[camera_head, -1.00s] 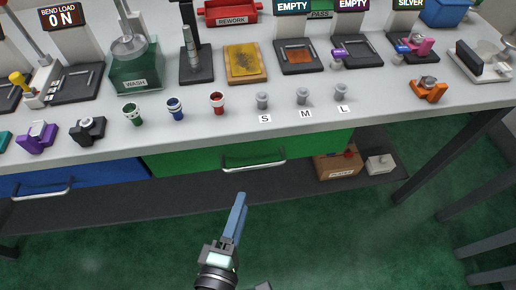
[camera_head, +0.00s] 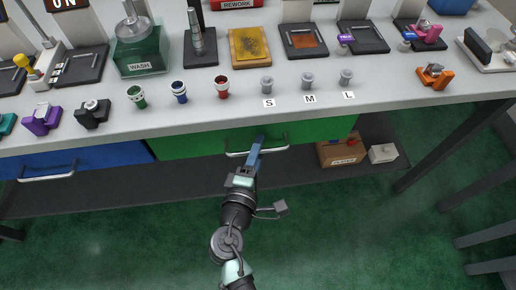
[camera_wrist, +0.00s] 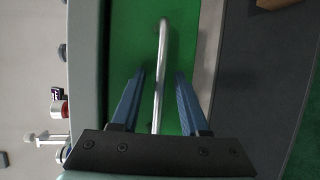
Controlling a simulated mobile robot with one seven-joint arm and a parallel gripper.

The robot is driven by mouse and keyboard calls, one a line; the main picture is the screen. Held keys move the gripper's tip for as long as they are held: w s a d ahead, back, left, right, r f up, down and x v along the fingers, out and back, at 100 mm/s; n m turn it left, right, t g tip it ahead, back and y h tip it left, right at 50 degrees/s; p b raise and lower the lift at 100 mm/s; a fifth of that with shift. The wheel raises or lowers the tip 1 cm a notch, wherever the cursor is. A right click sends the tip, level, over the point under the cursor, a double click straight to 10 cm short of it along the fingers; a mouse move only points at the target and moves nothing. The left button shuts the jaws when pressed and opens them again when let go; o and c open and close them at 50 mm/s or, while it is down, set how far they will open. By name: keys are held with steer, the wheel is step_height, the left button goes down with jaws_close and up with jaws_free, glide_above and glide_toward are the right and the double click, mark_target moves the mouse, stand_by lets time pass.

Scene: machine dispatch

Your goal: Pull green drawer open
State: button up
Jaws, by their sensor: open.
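The green drawer (camera_head: 196,144) sits under the worktop, its front facing me, and looks closed. Its silver bar handle (camera_head: 273,150) runs across the front. In the wrist view the handle (camera_wrist: 160,75) runs lengthwise between the two blue fingers of my gripper (camera_wrist: 158,100), against the green drawer front (camera_wrist: 120,60). My gripper (camera_head: 258,146) is open, with one finger on each side of the handle and gaps visible on both sides. In the head view the fingers cover part of the handle.
A blue drawer (camera_head: 80,160) with its own handle is to the left. A dark lower shelf (camera_head: 130,188) runs below, with a cardboard box (camera_head: 340,153) and a white block (camera_head: 383,153) at right. The worktop (camera_head: 225,112) overhangs; small cups and weights stand near its edge.

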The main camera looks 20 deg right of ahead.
steer(key=shift+c, duration=0.3)
jaws_close()
stand_by(1.1)
